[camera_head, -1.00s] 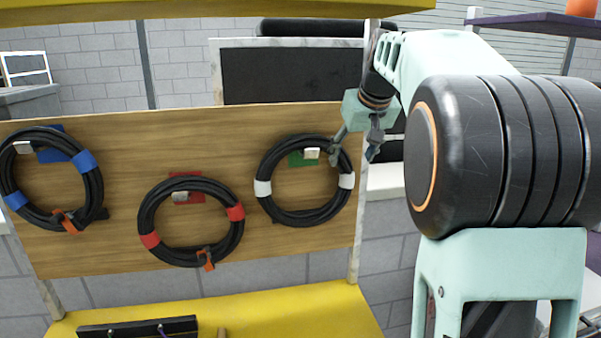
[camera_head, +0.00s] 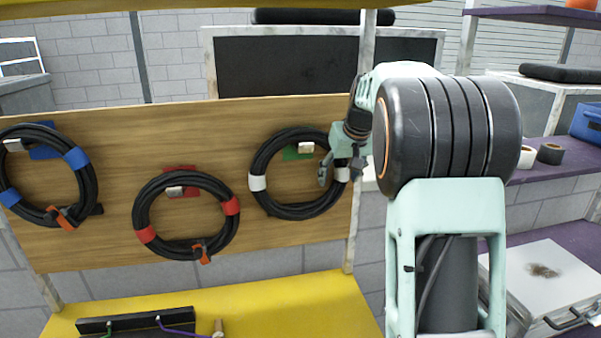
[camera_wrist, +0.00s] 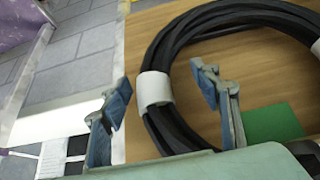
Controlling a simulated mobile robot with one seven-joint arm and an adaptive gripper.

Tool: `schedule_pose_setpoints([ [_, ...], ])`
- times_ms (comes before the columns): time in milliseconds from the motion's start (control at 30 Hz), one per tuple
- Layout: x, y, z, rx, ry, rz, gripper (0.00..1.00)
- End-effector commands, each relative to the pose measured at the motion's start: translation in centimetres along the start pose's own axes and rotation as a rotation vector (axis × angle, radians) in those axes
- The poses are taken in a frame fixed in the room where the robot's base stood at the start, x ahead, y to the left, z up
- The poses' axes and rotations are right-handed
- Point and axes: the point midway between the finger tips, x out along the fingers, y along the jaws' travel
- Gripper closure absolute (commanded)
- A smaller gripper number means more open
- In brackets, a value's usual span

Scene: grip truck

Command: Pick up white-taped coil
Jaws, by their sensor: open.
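The white-taped coil (camera_head: 256,204) is a black cable ring hanging on the wooden board, rightmost of three coils in the head view. It has white tape on its left and right sides, with a green patch (camera_head: 291,153) behind its hook. My gripper (camera_head: 341,172) is at the coil's right side, by the right-hand tape. In the wrist view the coil (camera_wrist: 180,50) passes between my open fingers (camera_wrist: 163,103), with a white tape band (camera_wrist: 155,88) between the fingertips. Contact with the fingers cannot be told.
A red-taped coil (camera_head: 140,212) and a blue-taped coil (camera_head: 90,190) hang to the left on the same wooden board (camera_head: 110,120). A white post (camera_head: 353,240) stands at the board's right edge. A yellow shelf (camera_head: 290,310) lies below, and purple shelves (camera_head: 550,175) stand at right.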

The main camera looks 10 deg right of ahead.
Motion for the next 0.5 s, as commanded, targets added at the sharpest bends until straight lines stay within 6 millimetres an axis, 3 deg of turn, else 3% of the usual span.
schedule_pose_setpoints([
  [133, 1.22, 0.01, 0.04, -0.001, -0.001, 0.000, 0.43],
  [367, 1.36, 0.00, 0.04, -0.001, 0.001, 0.001, 0.43],
  [500, 1.34, 0.00, 0.03, -0.001, 0.001, 0.000, 0.59],
])
